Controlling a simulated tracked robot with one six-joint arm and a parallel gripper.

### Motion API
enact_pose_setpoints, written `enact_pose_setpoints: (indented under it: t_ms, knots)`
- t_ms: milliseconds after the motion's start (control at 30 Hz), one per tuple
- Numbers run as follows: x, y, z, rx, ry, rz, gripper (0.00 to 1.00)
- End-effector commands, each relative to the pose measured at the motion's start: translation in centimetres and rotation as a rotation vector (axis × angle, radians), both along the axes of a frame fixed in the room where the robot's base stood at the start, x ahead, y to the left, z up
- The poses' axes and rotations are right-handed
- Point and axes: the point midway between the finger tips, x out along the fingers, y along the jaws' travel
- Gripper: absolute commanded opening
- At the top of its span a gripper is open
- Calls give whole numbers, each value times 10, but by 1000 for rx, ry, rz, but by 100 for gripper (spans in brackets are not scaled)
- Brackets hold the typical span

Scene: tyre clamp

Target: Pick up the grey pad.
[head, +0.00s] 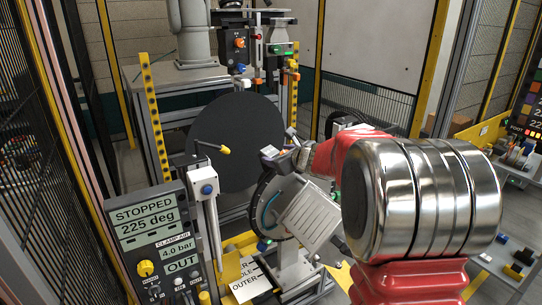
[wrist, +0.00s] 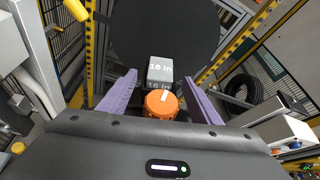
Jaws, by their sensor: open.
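In the wrist view, a small light grey block (wrist: 160,70) with "in" size lettering appears to be the grey pad. An orange round knob-like part (wrist: 161,104) is just below it in the picture. My gripper (wrist: 159,80) is open, with one purple finger to the left of the block and one to the right. Gaps show between the fingers and the block, and I cannot tell its depth relative to the fingertips. In the head view, my red and silver arm covers much of the right side, and I cannot make out the pad clearly there.
A large dark disc (head: 237,140) stands behind the pad area. At the left, a control panel (head: 150,240) reads "STOPPED", "225 deg", "4.0 bar" and "OUT". Yellow perforated posts (head: 155,115) and a yellow-tipped lever (head: 211,147) stand nearby. Mesh fencing flanks the cell.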

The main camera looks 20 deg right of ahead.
Motion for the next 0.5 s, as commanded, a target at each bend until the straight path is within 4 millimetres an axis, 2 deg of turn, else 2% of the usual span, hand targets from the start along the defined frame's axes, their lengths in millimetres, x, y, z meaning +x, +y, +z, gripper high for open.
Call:
enact_pose_setpoints:
  t_ms: [200,500]
  knots:
    - [19,2,-8,1,0,1,58]
    - [21,2,-8,1,0,0,58]
